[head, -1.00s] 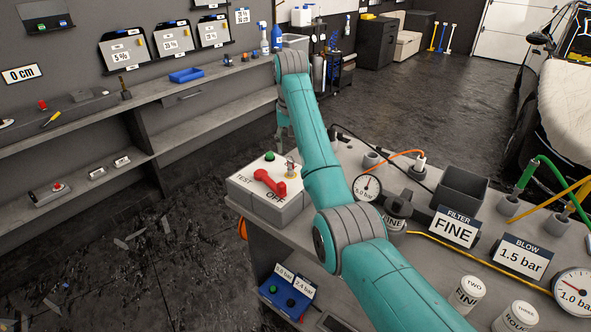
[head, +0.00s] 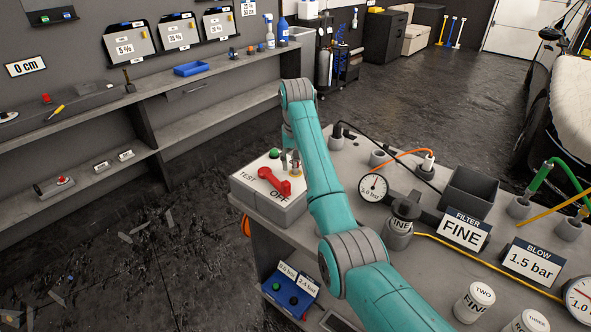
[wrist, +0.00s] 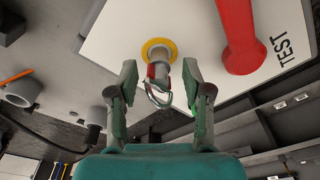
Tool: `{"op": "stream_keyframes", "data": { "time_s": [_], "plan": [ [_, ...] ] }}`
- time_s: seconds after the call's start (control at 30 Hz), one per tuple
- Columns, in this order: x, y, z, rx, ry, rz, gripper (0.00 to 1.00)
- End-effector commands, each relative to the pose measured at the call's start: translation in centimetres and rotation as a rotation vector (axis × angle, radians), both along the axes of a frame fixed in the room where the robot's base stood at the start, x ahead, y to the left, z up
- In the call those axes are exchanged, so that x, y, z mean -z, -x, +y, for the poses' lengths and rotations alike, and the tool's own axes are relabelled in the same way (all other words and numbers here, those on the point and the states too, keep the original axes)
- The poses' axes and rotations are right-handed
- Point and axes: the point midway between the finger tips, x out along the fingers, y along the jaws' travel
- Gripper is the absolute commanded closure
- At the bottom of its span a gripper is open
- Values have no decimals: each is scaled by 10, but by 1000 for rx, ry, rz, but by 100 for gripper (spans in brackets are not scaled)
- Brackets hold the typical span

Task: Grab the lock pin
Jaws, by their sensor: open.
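The lock pin (wrist: 159,72) stands in a yellow collar on the white top of the test box, with a metal ring and a red part at its free end. My gripper (wrist: 160,76) is open, with one finger on each side of the pin and visible gaps between. In the head view, my gripper (head: 289,160) is down at the box (head: 268,207), partly covering the pin. The red lever (head: 274,181) lies beside it on the same top, between the TEST and OFF labels. It also shows in the wrist view (wrist: 236,38).
The bench to the right holds a pressure gauge (head: 373,188), a dark open bin (head: 468,194), a FILTER FINE sign (head: 463,231) and hoses. Wall shelves stand at left, with open floor between.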

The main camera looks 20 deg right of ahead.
Motion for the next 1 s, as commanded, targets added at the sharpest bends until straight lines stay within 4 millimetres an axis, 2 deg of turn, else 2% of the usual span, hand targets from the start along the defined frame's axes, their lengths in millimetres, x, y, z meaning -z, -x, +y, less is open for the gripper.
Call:
{"op": "stream_keyframes", "data": {
  "time_s": [0.03,0.2,0.23,0.53,0.63,0.77,1.0],
  "plan": [
    [0,0,0,0,0,0,56],
    [0,0,0,0,0,0,98],
    [0,0,0,0,0,0,100],
    [-1,0,0,0,0,0,100],
    [-7,-1,-1,0,0,-2,100],
    [-25,-3,-2,0,0,-4,100],
    [-70,-10,-5,0,0,-2,100]
  ]
}}
